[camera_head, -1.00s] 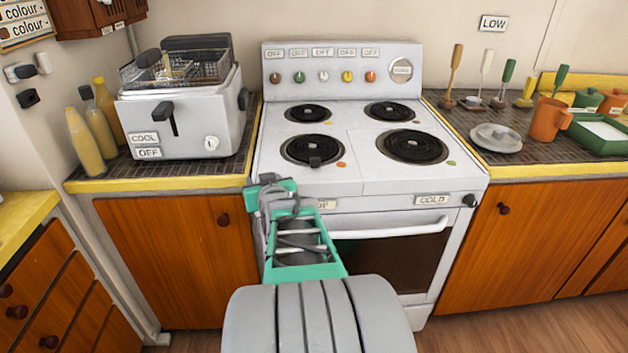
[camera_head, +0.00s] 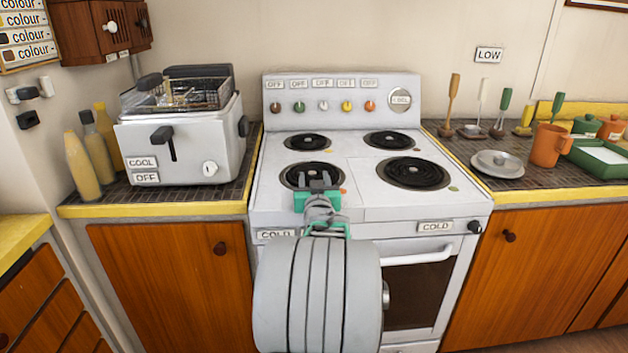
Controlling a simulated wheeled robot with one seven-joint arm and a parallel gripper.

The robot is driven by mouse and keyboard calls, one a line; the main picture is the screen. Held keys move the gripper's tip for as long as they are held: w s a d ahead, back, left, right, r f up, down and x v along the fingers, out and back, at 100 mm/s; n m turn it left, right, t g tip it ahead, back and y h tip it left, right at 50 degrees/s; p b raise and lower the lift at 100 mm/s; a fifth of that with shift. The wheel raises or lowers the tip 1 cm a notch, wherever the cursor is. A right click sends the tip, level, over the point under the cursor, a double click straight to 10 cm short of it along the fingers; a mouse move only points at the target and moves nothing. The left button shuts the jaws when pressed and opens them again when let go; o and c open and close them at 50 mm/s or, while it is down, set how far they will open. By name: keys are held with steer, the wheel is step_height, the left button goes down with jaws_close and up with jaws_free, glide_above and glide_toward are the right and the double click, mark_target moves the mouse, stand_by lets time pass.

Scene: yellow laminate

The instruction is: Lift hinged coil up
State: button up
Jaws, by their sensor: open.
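The white stove (camera_head: 350,150) has several black coil burners on its top. The front left coil (camera_head: 290,176) lies flat in its ring, and my gripper (camera_head: 317,182) is over its front right part and hides some of it. The dark fingers of my gripper point at the back of the stove and are open, apart from each other. I cannot tell whether they touch the coil. The front right coil (camera_head: 412,172), back left coil (camera_head: 308,142) and back right coil (camera_head: 388,140) lie flat.
A deep fryer (camera_head: 190,140) and several bottles (camera_head: 82,165) stand on the left counter. An orange mug (camera_head: 548,145), a plate (camera_head: 498,163) and several upright utensils (camera_head: 503,112) are on the right counter. The stove's oven handle (camera_head: 415,254) sticks out in front.

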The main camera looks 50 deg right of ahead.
jaws_close()
stand_by(0.3)
stand_by(1.0)
